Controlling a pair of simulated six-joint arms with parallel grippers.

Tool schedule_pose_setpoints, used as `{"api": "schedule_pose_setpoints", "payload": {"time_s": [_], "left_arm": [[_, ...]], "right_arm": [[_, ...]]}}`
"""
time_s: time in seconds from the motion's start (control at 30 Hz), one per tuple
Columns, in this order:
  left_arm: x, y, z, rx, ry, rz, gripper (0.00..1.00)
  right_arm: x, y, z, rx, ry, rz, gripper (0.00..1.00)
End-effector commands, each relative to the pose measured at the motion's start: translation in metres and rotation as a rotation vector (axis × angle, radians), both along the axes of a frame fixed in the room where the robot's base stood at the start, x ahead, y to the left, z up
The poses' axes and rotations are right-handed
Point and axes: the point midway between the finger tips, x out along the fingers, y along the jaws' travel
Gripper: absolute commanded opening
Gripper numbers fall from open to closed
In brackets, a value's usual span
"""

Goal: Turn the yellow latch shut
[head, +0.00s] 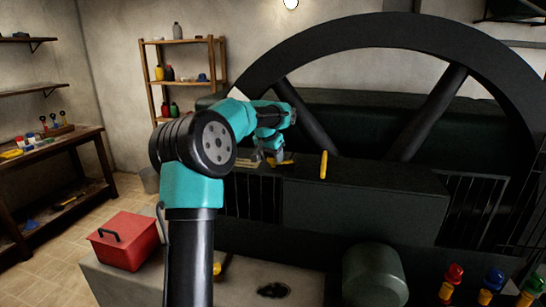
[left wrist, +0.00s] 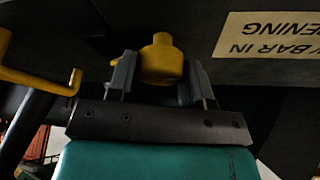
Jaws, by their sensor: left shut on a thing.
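My left gripper (head: 272,158) is at the top edge of the dark machine housing, in front of the big wheel. In the left wrist view its two fingers (left wrist: 160,75) are shut on a yellow latch with a rounded knob (left wrist: 161,58). In the head view the latch shows only as a small yellow piece (head: 286,162) beside the fingers, partly hidden by the gripper. My right gripper is in neither view.
A separate upright yellow handle (head: 323,165) stands just right of my gripper. A large dark spoked wheel (head: 300,50) rises behind. A red toolbox (head: 124,241) sits at lower left. Colored-top bottles (head: 451,284) stand at lower right. A printed label (left wrist: 268,38) is near the latch.

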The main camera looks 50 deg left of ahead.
Motion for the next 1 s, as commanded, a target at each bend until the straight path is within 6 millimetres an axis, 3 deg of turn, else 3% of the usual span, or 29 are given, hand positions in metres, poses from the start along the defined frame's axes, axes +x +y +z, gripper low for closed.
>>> {"api": "schedule_pose_setpoints", "payload": {"time_s": [0.5,1.0], "left_arm": [[0.0001,0.0018,-0.0001,0.0,0.001,-0.39,0.22],[-0.0003,0.0018,-0.0004,0.001,0.002,-0.462,0.23]], "right_arm": [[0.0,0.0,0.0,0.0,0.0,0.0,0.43],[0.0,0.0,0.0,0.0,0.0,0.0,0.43]]}}
